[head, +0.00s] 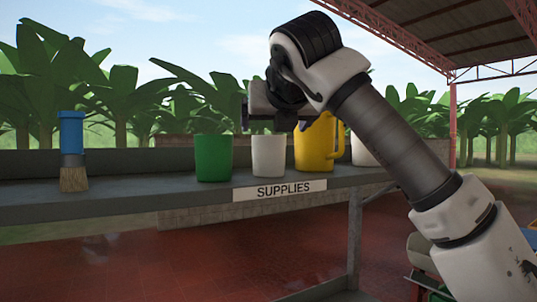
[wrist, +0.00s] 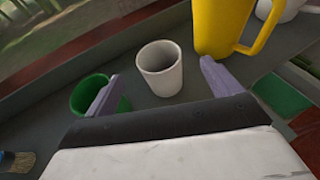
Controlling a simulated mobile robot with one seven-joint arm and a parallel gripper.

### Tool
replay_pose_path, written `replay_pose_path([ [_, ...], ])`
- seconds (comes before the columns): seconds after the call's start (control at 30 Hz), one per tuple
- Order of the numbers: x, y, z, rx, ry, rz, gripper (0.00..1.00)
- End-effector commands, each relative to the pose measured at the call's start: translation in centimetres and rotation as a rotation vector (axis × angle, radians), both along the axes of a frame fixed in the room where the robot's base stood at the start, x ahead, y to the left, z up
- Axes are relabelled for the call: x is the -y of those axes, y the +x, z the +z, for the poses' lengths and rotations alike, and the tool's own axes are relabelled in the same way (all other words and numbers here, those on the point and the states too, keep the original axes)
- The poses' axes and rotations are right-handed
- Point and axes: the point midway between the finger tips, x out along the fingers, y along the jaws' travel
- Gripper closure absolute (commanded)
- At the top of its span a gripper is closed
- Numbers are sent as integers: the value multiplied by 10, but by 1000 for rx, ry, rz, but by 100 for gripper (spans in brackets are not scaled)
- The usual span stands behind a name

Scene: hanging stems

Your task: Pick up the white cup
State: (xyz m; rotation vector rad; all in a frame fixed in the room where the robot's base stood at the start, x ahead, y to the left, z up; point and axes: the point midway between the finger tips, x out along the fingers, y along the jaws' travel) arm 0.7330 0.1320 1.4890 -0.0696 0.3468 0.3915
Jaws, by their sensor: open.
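The white cup (head: 268,157) stands upright on the shelf between a green cup (head: 213,158) and a yellow pitcher (head: 316,146) in the head view. In the wrist view the white cup (wrist: 161,70) sits beyond and between my two fingertips, with its open rim showing and nothing inside. My gripper (wrist: 158,78) is open and empty, with its fingers spread to either side of the cup's line. In the head view my gripper is above the shelf by the cups, partly hidden by my own wrist.
The green cup (wrist: 92,95) is close by the left finger, and the yellow pitcher (wrist: 222,25) is near the right finger. A blue-handled brush (head: 72,150) stands at the shelf's left. Another white vessel (head: 364,150) is partly hidden behind my arm. The shelf (head: 130,195) has a "SUPPLIES" label.

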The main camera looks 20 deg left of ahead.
Motion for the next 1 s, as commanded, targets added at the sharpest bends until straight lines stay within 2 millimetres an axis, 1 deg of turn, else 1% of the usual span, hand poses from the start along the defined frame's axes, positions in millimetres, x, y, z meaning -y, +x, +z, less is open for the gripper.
replay_pose_path([
  [0.03,-3,7,0,-2,1,2,10],
  [0.1,-6,15,-4,-1,2,2,10],
  [0.33,-13,29,-10,-2,1,2,10],
  [0.5,-25,50,-19,-2,2,4,10],
  [0.6,-29,60,-24,-2,1,2,10],
  [0.7,-30,64,-27,0,1,2,10],
  [0.9,-30,65,-28,0,0,1,10],
  [0.97,-30,65,-28,0,0,1,16],
  [1.0,-30,65,-28,0,0,1,22],
])
